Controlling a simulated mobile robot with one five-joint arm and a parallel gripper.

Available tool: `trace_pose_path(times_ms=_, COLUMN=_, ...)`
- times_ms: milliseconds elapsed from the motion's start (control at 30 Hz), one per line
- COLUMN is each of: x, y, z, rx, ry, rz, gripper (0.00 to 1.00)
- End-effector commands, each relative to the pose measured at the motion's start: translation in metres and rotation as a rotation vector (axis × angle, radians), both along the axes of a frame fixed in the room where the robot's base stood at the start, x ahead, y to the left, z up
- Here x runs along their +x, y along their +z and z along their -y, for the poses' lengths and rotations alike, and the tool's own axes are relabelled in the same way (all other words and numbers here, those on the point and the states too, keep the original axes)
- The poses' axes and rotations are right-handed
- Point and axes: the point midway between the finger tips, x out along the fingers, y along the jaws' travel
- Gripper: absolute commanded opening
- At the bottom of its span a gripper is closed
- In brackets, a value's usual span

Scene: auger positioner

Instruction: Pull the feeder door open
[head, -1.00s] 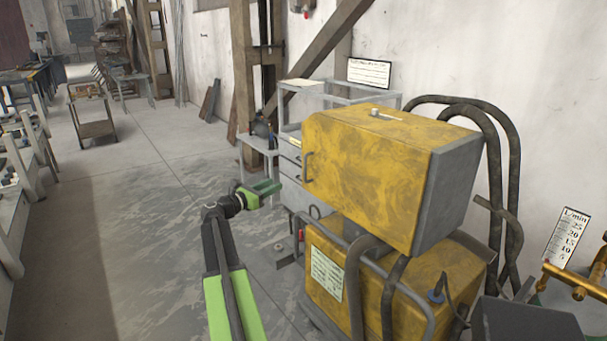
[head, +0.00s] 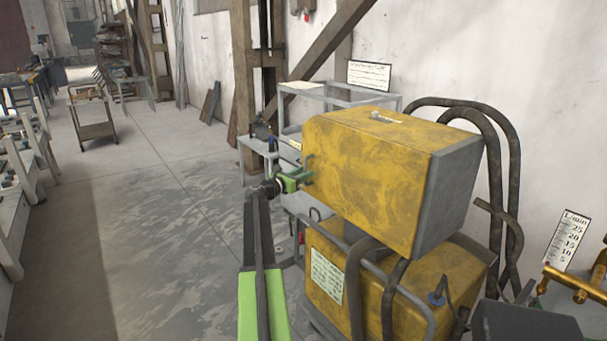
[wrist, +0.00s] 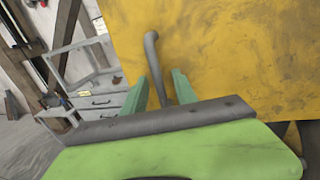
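The feeder is a yellow box with a grey end (head: 375,165), standing on a lower yellow machine. Its door handle, a grey bar (wrist: 153,58), stands out from the yellow door (wrist: 220,50) in the wrist view. My gripper (wrist: 161,88) has its two green fingers apart, one on each side of the handle's lower part. I cannot tell whether either finger touches the bar. In the head view my gripper (head: 304,177) is at the left edge of the yellow box and covers most of the handle. The door looks closed.
The lower yellow machine (head: 370,280) has hoses and a tube frame (head: 405,290) at its front. A grey cart with drawers (head: 330,98) stands behind the feeder. Open floor (head: 165,230) lies to the left.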

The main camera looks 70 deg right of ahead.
Motion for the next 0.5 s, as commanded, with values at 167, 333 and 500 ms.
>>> trace_pose_path(times_ms=167, x=0.0000, y=0.0000, z=-0.0002, rx=0.000, ry=0.000, rz=0.000, gripper=0.34)
trace_pose_path(times_ms=333, x=0.0001, y=0.0000, z=-0.0004, rx=0.000, ry=0.000, rz=0.000, gripper=0.14)
trace_pose_path(times_ms=500, x=-0.0004, y=-0.0001, z=-0.0005, rx=0.000, ry=-0.001, rz=0.000, gripper=0.00)
